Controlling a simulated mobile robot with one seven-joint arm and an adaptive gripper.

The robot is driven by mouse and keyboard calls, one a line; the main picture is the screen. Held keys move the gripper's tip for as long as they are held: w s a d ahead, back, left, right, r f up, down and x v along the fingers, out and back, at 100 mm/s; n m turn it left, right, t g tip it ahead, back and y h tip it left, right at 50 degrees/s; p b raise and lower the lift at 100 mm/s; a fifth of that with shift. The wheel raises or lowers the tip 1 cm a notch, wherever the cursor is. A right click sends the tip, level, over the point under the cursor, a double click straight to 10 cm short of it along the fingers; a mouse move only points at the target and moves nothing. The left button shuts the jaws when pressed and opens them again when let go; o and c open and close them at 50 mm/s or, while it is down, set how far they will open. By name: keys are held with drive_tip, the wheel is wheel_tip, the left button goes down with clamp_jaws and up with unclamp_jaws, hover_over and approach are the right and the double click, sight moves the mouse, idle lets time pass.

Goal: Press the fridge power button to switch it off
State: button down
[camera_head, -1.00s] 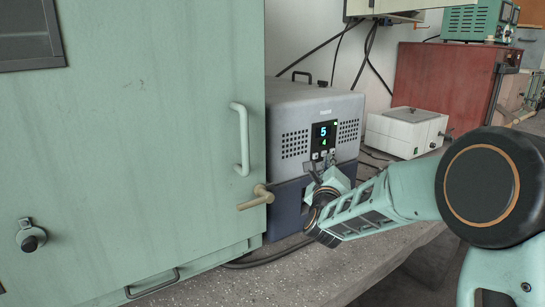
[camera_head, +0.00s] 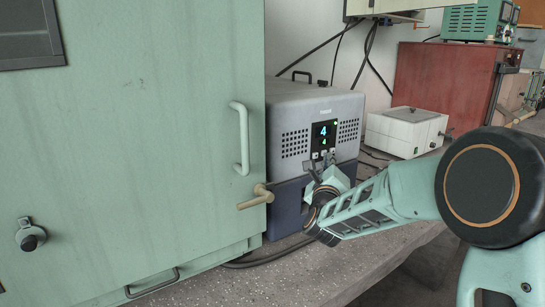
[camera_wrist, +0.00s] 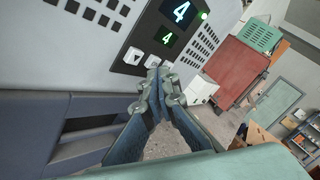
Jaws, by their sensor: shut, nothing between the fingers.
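The fridge appears to be the grey box (camera_head: 290,112) with a lit display (camera_head: 324,133) on its front. The display, also in the wrist view (camera_wrist: 172,28), shows a large blue-white 4 above a small green 4. A small green light (camera_wrist: 204,15) glows at its upper right. Below the display are a down-arrow button (camera_wrist: 133,56) and a second button (camera_wrist: 153,61), partly hidden by my fingertips. My gripper (camera_wrist: 160,78) is shut and empty, its tips at or just before the second button; I cannot tell whether they touch. No button is clearly marked as power.
A green cabinet (camera_head: 150,130) with a white handle (camera_head: 241,140) and a brass lever (camera_head: 256,197) stands close on the left. A white box (camera_head: 398,132) and a red cabinet (camera_head: 440,90) stand to the right.

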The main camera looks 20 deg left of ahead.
drive_tip(key=shift+w+a+b, duration=0.2)
drive_tip(key=shift+a+b, duration=0.1)
drive_tip(key=shift+b, duration=0.05)
idle(0.3)
drive_tip(key=shift+s+d+b, duration=0.25)
drive_tip(key=shift+s+b, duration=0.05)
drive_tip(key=shift+b, duration=0.3)
drive_tip(key=shift+d, duration=0.1)
drive_tip(key=s+d+b, duration=0.1)
drive_tip(key=s+d, duration=0.1)
drive_tip(key=s+d+b, duration=0.1)
drive_tip(key=d+b, duration=0.1)
drive_tip(key=shift+s+d, duration=0.3)
drive_tip(key=shift+s, duration=0.05)
drive_tip(key=shift+a, duration=0.1)
idle(0.4)
